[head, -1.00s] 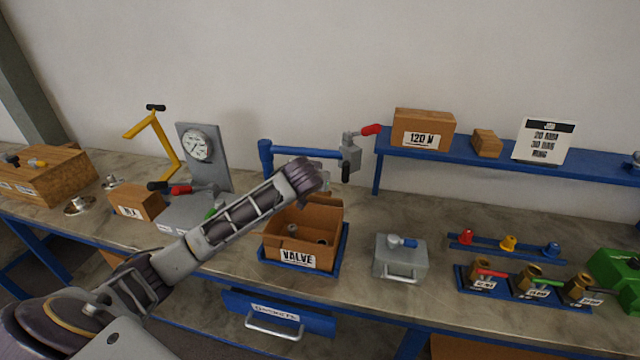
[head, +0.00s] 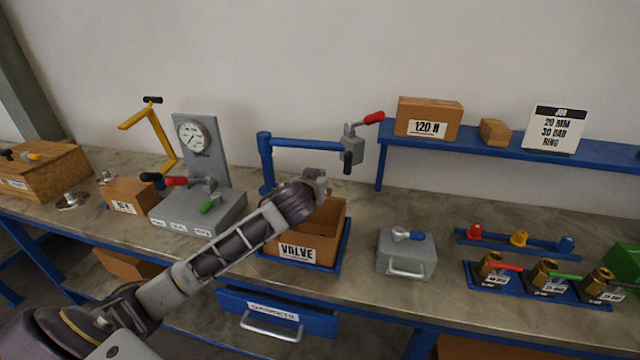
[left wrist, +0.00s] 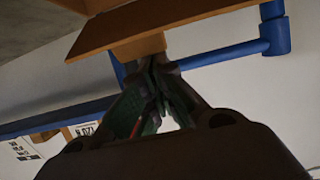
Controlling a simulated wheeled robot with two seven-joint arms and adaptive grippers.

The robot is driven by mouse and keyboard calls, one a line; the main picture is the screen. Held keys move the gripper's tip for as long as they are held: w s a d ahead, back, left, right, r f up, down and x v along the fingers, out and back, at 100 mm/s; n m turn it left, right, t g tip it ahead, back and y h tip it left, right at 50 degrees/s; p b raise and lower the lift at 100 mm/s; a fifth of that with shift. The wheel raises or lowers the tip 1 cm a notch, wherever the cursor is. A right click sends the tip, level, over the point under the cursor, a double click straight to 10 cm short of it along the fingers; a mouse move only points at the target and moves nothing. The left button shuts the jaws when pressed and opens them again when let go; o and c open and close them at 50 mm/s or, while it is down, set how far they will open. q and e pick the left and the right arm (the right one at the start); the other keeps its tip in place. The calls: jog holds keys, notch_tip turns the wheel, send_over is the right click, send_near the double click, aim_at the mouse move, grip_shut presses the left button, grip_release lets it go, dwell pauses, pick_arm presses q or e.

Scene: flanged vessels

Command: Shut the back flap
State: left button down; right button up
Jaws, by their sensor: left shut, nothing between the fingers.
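The open brown cardboard box labelled VALVE (head: 297,254) sits in a blue tray on the bench. My left arm crosses in front of it and hides its left part and much of its inside. My left gripper (head: 320,182) is at the box's back edge, above the opening, with its fingers shut. In the left wrist view, the shut fingertips (left wrist: 150,62) are close to a brown cardboard panel (left wrist: 175,22) and a smaller brown piece; I cannot tell whether they touch. Which panel is the back flap, and its angle, I cannot tell. My right gripper is not in view.
A blue post with a horizontal arm (head: 305,143) stands behind the box, carrying a grey clamp (head: 352,146). A grey gauge stand (head: 195,150) is left of the box. A grey case (head: 406,254) stands to its right. A blue shelf (head: 500,150) runs along the back right.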

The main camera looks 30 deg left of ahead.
pick_arm(q)
jog(key=shift+s+f+b, duration=0.25)
jog(key=shift+s+b, duration=0.05)
jog(key=shift+s, duration=0.15)
jog(key=shift+s+d+f, duration=0.1)
jog(key=shift+s+f, duration=0.1)
jog(key=shift+s, duration=0.15)
jog(key=shift+w+r, duration=0.1)
jog(key=shift+r, duration=0.05)
dwell(0.6)
